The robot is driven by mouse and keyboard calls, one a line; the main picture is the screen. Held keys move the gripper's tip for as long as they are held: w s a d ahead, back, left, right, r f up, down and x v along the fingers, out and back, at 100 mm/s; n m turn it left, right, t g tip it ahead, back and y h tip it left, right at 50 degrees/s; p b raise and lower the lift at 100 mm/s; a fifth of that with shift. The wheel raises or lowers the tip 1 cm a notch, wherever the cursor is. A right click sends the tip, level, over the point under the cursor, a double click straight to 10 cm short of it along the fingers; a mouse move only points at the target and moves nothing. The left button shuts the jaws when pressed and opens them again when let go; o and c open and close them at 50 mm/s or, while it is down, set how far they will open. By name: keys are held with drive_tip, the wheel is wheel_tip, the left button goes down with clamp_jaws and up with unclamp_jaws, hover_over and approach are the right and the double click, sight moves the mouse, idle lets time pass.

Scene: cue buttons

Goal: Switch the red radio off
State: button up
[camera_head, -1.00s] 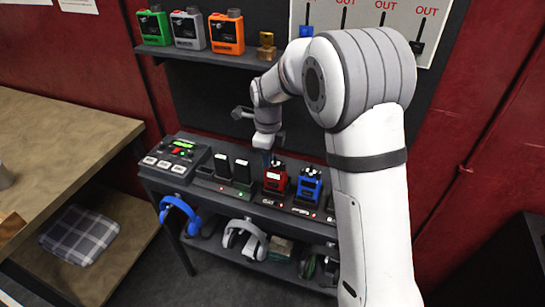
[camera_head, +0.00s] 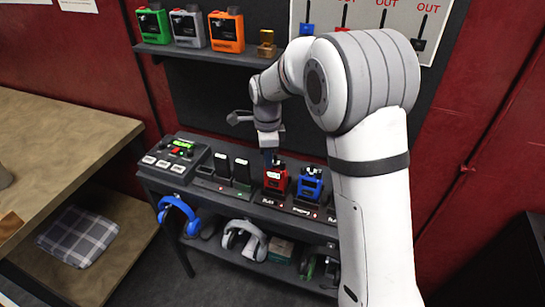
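The red radio (camera_head: 275,181) stands upright in a charger slot on the dark shelf unit, with a small red light at its base. My gripper (camera_head: 268,155) points down just above the top of the red radio, slightly to its left. The fingertips are small and dark against the radio's top. I cannot tell whether they touch it or whether they are open. The radio's top knob is partly hidden by my gripper.
A blue radio (camera_head: 309,184) stands close on the right. Two black chargers or batteries (camera_head: 231,168) stand on the left, beside a button console (camera_head: 174,154). Green, grey and orange radios (camera_head: 227,32) sit on the upper shelf.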

drive_tip(key=o, duration=0.4)
drive_tip(key=shift+c, duration=0.2)
drive_tip(key=shift+w+r+b, duration=0.1)
drive_tip(key=shift+r+b, duration=0.5)
drive_tip(key=shift+r, duration=3.35)
